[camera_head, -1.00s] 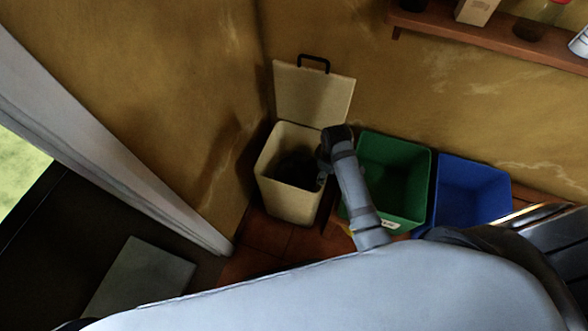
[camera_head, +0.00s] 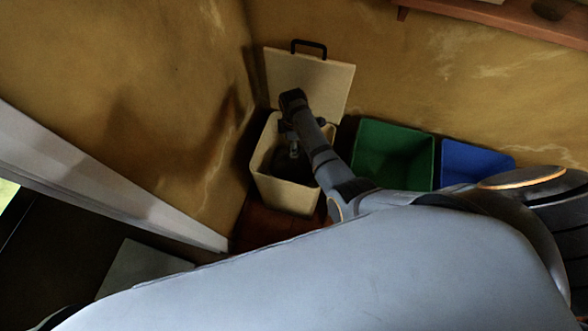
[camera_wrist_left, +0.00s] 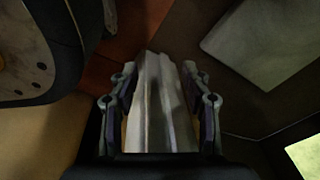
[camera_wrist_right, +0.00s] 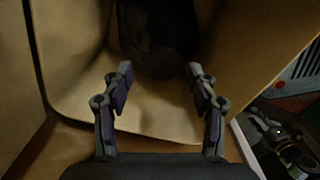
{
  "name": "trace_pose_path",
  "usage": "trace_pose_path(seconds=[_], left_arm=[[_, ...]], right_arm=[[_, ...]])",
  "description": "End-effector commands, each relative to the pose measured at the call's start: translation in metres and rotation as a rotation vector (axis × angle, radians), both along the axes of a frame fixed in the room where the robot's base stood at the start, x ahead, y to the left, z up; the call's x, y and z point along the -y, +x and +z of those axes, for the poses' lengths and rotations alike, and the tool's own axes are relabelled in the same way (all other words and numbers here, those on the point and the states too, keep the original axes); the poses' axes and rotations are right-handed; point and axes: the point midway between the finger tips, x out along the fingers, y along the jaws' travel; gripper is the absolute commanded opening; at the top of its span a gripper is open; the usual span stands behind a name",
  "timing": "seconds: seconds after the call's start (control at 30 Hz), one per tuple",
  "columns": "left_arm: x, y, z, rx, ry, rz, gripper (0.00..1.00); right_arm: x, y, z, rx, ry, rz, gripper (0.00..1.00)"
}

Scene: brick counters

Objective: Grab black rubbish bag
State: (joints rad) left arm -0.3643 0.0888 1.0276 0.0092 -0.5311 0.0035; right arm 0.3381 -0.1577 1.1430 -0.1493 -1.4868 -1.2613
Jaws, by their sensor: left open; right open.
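A cream bin (camera_head: 288,196) stands in the corner with its lid (camera_head: 330,85) raised against the wall. The black rubbish bag (camera_wrist_right: 158,42) lies dark and shadowed inside the bin in the right wrist view; its outline is hard to tell. My right gripper (camera_wrist_right: 160,72) is open and empty, pointing down into the bin, with the bag ahead of its fingertips. In the head view the right gripper (camera_head: 295,150) is over the bin opening. My left gripper (camera_wrist_left: 160,75) is open, with a pale door-frame strip (camera_wrist_left: 153,105) behind its fingers; it is hidden in the head view.
A green bin (camera_head: 400,158) and a blue bin (camera_head: 475,160) stand to the right of the cream bin. The pale door frame (camera_head: 120,180) runs along the left. A wooden shelf (camera_head: 480,18) is on the wall above. A grey slab (camera_head: 140,265) lies on the dark floor.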

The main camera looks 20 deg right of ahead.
Motion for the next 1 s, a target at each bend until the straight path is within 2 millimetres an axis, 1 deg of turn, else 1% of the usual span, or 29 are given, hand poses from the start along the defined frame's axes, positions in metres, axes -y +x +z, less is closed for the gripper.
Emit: trace_pose_path(seconds=[0.07,0.23,0.33,0.43,0.63,0.67,1.0], left_arm=[[0.000,0.001,0.000,0.000,0.000,0.000,0.48],[0.002,0.021,0.001,0.010,-0.001,-0.001,0.48],[0.004,0.032,0.008,0.012,-0.003,0.000,0.48],[0.005,0.037,0.013,0.011,-0.005,-0.001,0.48],[0.005,0.037,0.016,0.010,-0.005,0.000,0.48],[0.005,0.037,0.016,0.010,-0.005,0.000,0.48],[0.005,0.037,0.015,0.010,-0.005,0.000,0.48]], right_arm=[[0.000,0.000,-0.002,0.000,0.000,0.000,0.59],[0.002,-0.003,-0.034,-0.001,0.000,-0.001,0.59],[0.002,-0.002,-0.046,0.000,0.000,-0.001,0.59],[0.002,-0.003,-0.052,0.001,0.001,-0.001,0.59],[0.002,-0.003,-0.051,0.001,0.001,-0.002,0.59],[0.002,-0.003,-0.051,0.001,0.001,-0.002,0.56],[0.002,-0.003,-0.051,0.000,0.000,-0.001,0.10]])
